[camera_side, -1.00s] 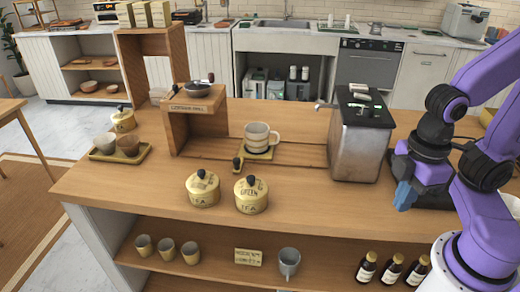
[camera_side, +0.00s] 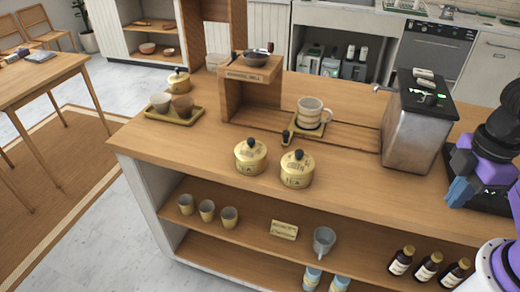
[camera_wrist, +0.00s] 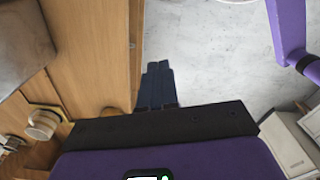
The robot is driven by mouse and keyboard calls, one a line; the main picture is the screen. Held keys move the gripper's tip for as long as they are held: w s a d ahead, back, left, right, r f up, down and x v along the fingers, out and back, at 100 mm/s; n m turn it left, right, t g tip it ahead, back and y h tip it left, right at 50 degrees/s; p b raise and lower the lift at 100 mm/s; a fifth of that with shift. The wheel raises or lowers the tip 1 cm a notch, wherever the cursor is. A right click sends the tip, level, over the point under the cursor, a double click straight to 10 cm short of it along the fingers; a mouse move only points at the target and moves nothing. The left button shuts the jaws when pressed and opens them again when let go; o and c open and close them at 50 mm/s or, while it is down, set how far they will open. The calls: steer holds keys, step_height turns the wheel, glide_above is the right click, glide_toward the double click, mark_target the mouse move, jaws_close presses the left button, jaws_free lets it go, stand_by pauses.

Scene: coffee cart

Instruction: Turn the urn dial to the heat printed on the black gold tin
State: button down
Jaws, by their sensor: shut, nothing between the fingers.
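The urn (camera_side: 410,135) is a metal box with a black top, at the right of the counter in the side view. Small pale and dark parts with a green light are on its top; I cannot tell which is the dial. Two gold tins with black knobs, a left one (camera_side: 250,158) and a right one (camera_side: 297,170), stand at the counter's front.
A striped mug (camera_side: 311,112) stands on a small mat mid-counter, near a wooden stand (camera_side: 250,95). A tray (camera_side: 173,119) with two cups is at the left. Small cups, a grey jug (camera_side: 324,240) and dark bottles (camera_side: 428,265) are on the shelf below.

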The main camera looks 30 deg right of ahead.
steer(key=c, duration=0.8)
jaws_free()
steer(key=w+r+n, duration=0.2)
steer(key=w+r, duration=0.3)
steer(key=w, duration=0.2)
step_height(320, 180, up, 18)
steer(key=n, duration=1)
glide_above(433, 95)
step_height(433, 95, down, 17)
steer(key=shift+f, duration=0.15)
steer(key=c, duration=1)
